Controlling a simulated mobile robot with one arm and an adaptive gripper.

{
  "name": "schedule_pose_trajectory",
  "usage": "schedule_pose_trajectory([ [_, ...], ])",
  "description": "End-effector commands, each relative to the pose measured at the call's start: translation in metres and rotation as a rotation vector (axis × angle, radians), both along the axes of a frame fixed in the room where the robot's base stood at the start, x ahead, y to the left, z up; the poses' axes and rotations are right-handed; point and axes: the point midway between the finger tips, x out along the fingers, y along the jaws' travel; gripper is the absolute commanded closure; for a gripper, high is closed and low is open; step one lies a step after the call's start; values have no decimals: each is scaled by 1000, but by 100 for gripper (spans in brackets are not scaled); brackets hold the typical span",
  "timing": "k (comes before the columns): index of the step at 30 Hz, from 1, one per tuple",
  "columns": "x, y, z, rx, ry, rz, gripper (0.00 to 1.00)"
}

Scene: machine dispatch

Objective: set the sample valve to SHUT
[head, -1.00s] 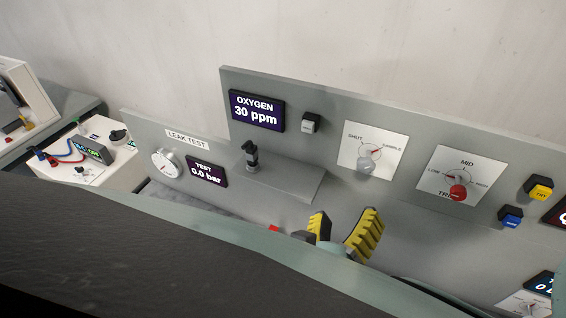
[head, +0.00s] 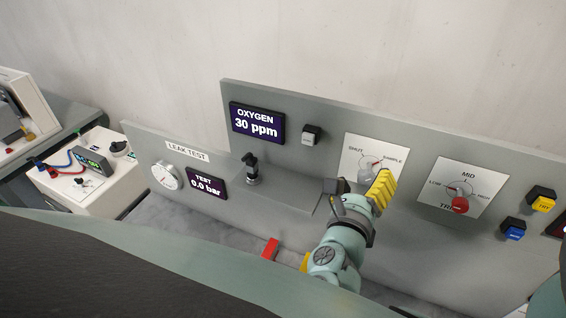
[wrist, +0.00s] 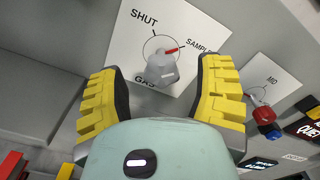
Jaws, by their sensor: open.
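The sample valve is a grey knob (wrist: 161,68) on a white plate (wrist: 190,22) marked SHUT and SAMPLE. In the wrist view its red pointer is turned towards SAMPLE. In the head view the knob (head: 366,174) shows just above my gripper (head: 365,190), which covers the lower part of the plate. My gripper also shows in the wrist view (wrist: 160,95). Its yellow ribbed fingers are spread wide, one on each side of the knob in the picture, with gaps to it. I cannot tell how far the fingertips are from the panel.
A ledge with a black-handled fitting (head: 252,168) stands left of the gripper. A red-knobbed selector (head: 460,204) and yellow and blue buttons (head: 513,228) are on the panel to the right. A red block (head: 270,248) lies below.

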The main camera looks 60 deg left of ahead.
Motion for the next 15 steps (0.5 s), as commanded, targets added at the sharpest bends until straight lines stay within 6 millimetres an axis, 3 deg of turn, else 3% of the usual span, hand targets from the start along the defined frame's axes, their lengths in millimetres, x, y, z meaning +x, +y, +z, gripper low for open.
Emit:
schedule_pose_trajectory([
  [6, 14, 6, 2, 1, -4, -7, 34],
  [15, 17, 8, 0, -1, -2, -4, 34],
])
